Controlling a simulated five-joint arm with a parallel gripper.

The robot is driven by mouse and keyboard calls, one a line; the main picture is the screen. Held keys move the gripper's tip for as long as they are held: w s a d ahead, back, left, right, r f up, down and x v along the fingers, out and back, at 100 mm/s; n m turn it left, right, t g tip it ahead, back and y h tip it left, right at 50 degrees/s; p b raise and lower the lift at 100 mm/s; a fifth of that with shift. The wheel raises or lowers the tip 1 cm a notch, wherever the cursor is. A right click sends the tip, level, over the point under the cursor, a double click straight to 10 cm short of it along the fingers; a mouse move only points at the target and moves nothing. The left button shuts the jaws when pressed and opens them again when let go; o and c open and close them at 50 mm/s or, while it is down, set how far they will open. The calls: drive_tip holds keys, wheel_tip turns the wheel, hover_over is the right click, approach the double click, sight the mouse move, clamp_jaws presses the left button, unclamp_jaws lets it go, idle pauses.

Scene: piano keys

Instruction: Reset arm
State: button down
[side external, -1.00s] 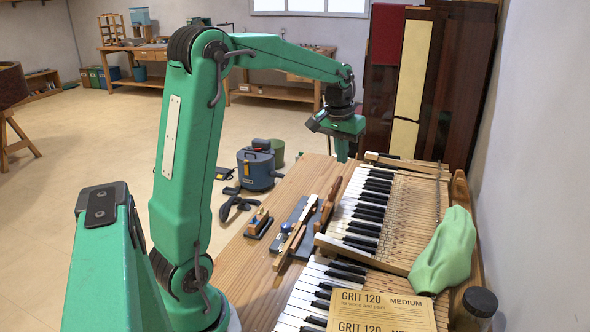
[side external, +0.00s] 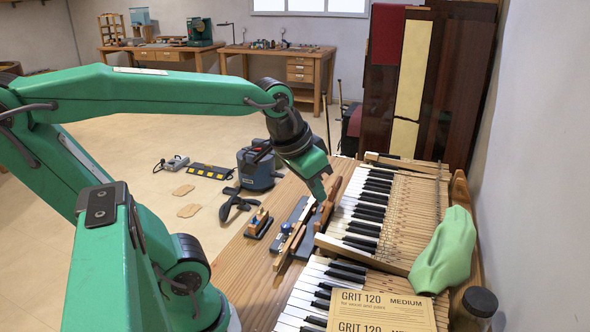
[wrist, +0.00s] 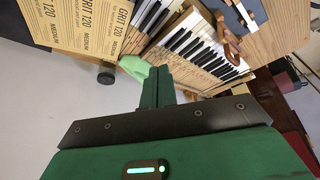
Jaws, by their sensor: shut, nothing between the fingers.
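My green gripper (side external: 321,191) is shut with nothing between its fingers. In the side external view it hangs tilted downward at the left edge of the piano keys (side external: 360,210), near the wooden tools on the bench. In the wrist view, the shut fingers of the gripper (wrist: 160,75) point toward the keys (wrist: 195,50) and the green cloth (wrist: 134,68). I cannot tell the exact gap between the fingertips and the bench.
The wooden bench (side external: 240,275) holds a small wood block tool (side external: 258,224). Sandpaper sheets (side external: 385,310), a green cloth (side external: 445,250) and a dark-lidded jar (side external: 478,308) lie at the right. A blue canister (side external: 258,168) stands on the floor. Open air lies above the keys.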

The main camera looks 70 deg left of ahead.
drive_tip(key=shift+m+t, duration=0.3)
drive_tip(key=shift+m, duration=0.2)
drive_tip(key=s, duration=0.1)
drive_tip(key=s+d+f, duration=0.1)
drive_tip(key=s+d, duration=0.1)
drive_tip(key=s, duration=0.1)
drive_tip(key=shift+f, duration=0.4)
